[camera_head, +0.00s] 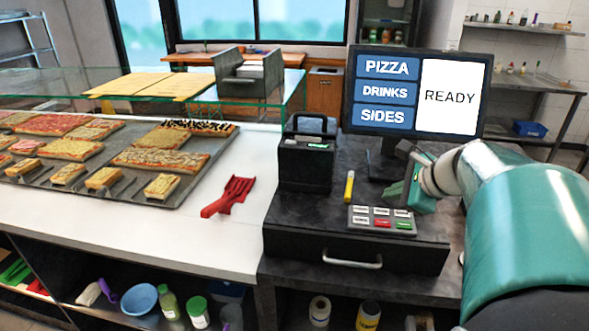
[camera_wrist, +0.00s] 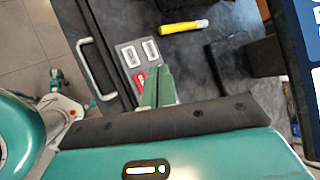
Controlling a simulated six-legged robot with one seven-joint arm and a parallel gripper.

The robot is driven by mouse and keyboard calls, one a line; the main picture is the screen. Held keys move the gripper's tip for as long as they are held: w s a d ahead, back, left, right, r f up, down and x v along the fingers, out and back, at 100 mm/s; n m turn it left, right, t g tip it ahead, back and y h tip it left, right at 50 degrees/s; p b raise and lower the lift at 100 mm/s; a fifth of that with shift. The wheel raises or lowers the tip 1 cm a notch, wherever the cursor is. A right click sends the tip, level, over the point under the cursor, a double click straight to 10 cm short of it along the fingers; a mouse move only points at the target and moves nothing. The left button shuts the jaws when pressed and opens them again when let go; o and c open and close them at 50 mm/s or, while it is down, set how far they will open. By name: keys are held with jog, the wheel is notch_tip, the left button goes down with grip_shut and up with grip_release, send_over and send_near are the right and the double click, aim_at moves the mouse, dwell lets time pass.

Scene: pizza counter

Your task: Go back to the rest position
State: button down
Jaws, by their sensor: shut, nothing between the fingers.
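My gripper (camera_head: 408,186) is at the right of the head view, in front of the monitor stand and just above the back right of the keypad. Its green fingers are together and hold nothing; they also show in the wrist view (camera_wrist: 157,84). The keypad (camera_head: 362,217) with white, red and green keys lies on the dark counter, and the fingers cover part of it in the wrist view (camera_wrist: 130,52). I cannot tell whether the fingertips touch the keypad.
A monitor (camera_head: 382,91) reading PIZZA, DRINKS, SIDES and READY stands behind my gripper. A yellow marker (camera_head: 349,187) and a black card printer (camera_head: 306,160) are to the left. A red scoop (camera_head: 229,195) and pizza trays (camera_head: 177,187) lie on the white counter. A drawer handle (camera_head: 352,262) juts out in front.

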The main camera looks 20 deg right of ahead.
jog(key=s+a+f+n+g, duration=0.1)
jog(key=s+a+n, duration=0.2)
jog(key=a+n, duration=0.5)
jog(key=s+a+f+n+g, duration=0.1)
jog(key=s+a+f+n, duration=0.1)
jog(key=a+n, duration=0.7)
jog(key=s+a+f+n+g+h, duration=0.1)
jog(key=s+a+n, duration=0.3)
jog(key=a+n, duration=0.4)
jog(key=shift+s+a+f+n+g, duration=0.3)
jog(key=shift+a+f, duration=0.3)
jog(key=shift+a, duration=0.5)
jog(key=shift+d, duration=0.2)
